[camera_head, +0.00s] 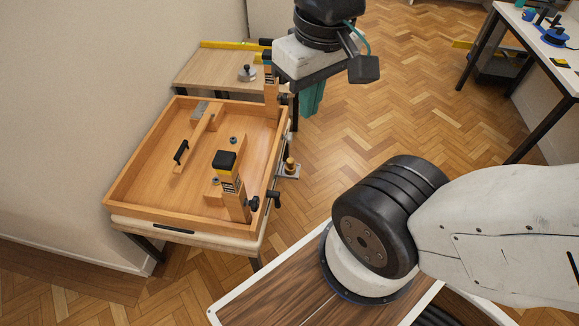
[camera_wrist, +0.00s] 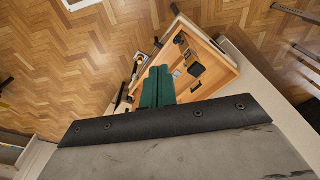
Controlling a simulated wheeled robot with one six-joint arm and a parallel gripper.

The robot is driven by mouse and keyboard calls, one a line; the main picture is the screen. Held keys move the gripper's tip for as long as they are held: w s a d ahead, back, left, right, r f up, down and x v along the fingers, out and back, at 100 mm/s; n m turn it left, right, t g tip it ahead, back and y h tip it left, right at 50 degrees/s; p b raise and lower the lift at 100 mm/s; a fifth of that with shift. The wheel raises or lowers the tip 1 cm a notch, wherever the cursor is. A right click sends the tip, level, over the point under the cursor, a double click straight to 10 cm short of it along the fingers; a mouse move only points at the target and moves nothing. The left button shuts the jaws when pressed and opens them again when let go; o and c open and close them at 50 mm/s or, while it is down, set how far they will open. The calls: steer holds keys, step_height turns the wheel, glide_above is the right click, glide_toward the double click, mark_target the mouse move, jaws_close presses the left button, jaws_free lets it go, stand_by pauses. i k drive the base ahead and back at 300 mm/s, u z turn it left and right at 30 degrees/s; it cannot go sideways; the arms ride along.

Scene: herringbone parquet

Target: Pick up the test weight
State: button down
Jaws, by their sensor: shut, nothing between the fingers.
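A small silver disc with a dark knob on top, which looks like the test weight (camera_head: 246,73), stands upright on the light wooden side table (camera_head: 212,82) at the back left. I cannot make it out in the wrist view. My gripper (camera_head: 311,98) has teal fingers pointing down, to the right of the side table and apart from the weight. In the wrist view the fingers (camera_wrist: 158,80) are together with nothing held.
A wooden tray-topped bench (camera_head: 140,185) holds clamps, a black handle (camera_head: 181,152) and a grey block (camera_head: 199,111). A brass-topped fitting (camera_head: 290,166) juts from its right side. A yellow level (camera_head: 225,44) lies behind the weight.

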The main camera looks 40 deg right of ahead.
mark_target(291, 166)
steer(key=u, duration=2.9)
steer(key=k, duration=1.8)
steer(key=z, duration=1.55)
